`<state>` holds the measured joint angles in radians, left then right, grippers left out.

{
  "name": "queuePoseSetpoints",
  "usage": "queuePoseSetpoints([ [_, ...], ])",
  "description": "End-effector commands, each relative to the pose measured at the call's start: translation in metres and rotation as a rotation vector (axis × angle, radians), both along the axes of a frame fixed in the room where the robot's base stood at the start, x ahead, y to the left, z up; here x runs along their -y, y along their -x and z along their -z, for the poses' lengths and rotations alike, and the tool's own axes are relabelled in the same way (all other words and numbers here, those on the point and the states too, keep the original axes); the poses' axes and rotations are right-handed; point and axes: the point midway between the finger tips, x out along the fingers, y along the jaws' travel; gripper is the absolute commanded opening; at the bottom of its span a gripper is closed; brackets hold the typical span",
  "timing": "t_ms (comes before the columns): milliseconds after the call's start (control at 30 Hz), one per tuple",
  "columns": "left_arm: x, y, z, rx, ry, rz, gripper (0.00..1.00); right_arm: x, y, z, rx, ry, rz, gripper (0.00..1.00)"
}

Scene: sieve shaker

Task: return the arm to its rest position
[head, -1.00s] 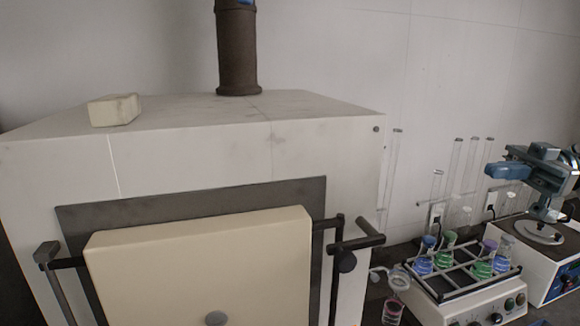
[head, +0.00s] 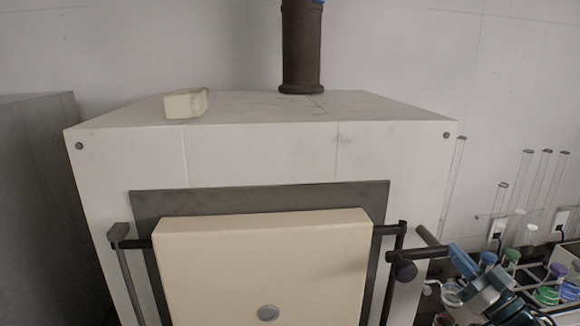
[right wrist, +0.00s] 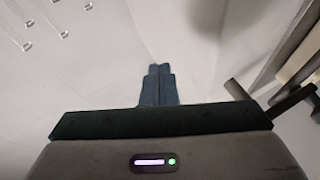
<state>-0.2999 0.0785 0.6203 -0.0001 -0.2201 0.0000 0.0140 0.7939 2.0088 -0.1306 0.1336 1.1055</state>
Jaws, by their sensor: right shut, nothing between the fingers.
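My right gripper (head: 458,254) shows at the lower right of the head view, its blue fingers pointing up and left, shut and empty. In the head view it appears just right of the black door handle (head: 432,240) of the white furnace; whether they touch I cannot tell. In the right wrist view the closed blue fingers (right wrist: 158,70) are together with nothing between them, in front of a pale surface. My left gripper is not in view.
The furnace (head: 250,150) fills the middle, its cream door (head: 265,260) shut. A pale brick (head: 186,103) and a dark pipe (head: 302,50) stand on top. Flasks in a rack (head: 546,295) are at the lower right, partly hidden by my arm. A grey cabinet (head: 45,170) stands left.

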Motion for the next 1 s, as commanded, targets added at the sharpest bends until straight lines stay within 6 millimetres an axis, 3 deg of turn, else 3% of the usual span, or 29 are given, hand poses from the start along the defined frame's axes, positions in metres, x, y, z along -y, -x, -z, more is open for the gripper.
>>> queuePoseSetpoints([
  [33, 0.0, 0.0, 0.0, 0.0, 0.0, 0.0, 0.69, -0.004, 0.004, 0.027, -0.065, -0.006, 0.078, 0.0],
  [167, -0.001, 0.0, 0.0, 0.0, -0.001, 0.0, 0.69, -0.009, 0.02, 0.094, -0.26, 0.032, 0.273, 0.0],
  [267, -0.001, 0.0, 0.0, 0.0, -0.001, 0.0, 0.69, -0.014, 0.044, 0.145, -0.44, 0.089, 0.39, 0.0],
  [400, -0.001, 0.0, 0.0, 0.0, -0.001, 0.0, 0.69, -0.026, 0.097, 0.213, -0.727, 0.197, 0.495, 0.0],
  [500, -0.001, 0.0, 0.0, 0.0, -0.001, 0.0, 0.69, -0.038, 0.142, 0.252, -0.93, 0.284, 0.518, 0.0],
  [700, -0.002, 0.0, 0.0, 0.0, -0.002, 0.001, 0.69, -0.058, 0.217, 0.294, -1.221, 0.419, 0.484, 0.0],
  [1000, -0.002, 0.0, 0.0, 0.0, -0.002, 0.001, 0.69, -0.085, 0.302, 0.317, -1.509, 0.55, 0.361, 0.0],
])
